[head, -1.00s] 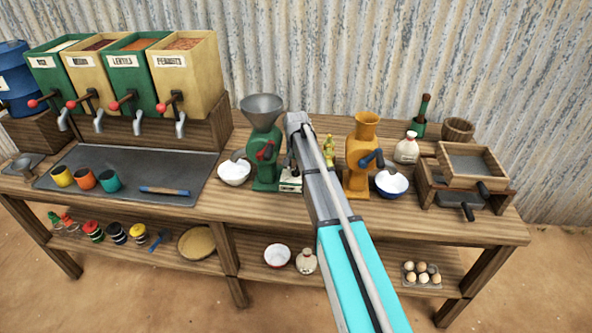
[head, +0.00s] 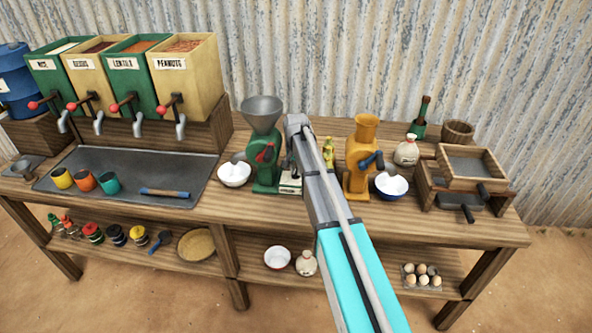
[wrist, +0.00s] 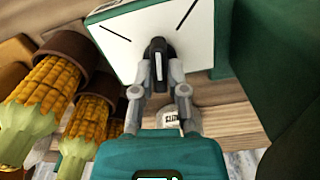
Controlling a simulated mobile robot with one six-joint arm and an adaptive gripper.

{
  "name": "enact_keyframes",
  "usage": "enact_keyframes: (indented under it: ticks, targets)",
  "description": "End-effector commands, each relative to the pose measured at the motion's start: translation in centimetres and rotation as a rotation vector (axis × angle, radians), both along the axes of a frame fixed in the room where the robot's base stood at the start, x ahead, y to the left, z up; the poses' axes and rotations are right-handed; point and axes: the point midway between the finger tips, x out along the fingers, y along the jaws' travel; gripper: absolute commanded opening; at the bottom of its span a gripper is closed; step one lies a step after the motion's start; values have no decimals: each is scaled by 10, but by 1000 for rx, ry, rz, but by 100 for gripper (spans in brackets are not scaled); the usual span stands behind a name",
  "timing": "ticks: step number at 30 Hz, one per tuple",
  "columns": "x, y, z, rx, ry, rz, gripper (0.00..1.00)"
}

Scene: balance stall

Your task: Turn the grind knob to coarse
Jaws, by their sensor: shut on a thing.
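In the wrist view, the black grind knob (wrist: 158,62) stands on a white plate (wrist: 196,40) with dark line marks near its upper left and upper right. My gripper (wrist: 158,75) has its two grey fingers closed on either side of the knob. A small label (wrist: 172,119) shows between the fingers, partly hidden and too small to read surely. In the head view, the green grinder (head: 264,170) with its grey hopper stands left of my arm, a pale panel (head: 290,182) beside its base. My arm hides the fingers and knob there.
Corn cobs (wrist: 45,85) in brown cups lie left of my gripper in the wrist view; a green body (wrist: 270,60) is close at right. The orange grinder (head: 362,160) and white bowls (head: 235,174) stand nearby on the wooden bench (head: 330,215).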

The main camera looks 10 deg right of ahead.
Motion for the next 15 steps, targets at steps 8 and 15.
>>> enact_keyframes:
  ticks: [8,15]
  targets:
    - [0,0,0,0,0,-162,0]
    - [0,-1,0,0,0,-209,0]
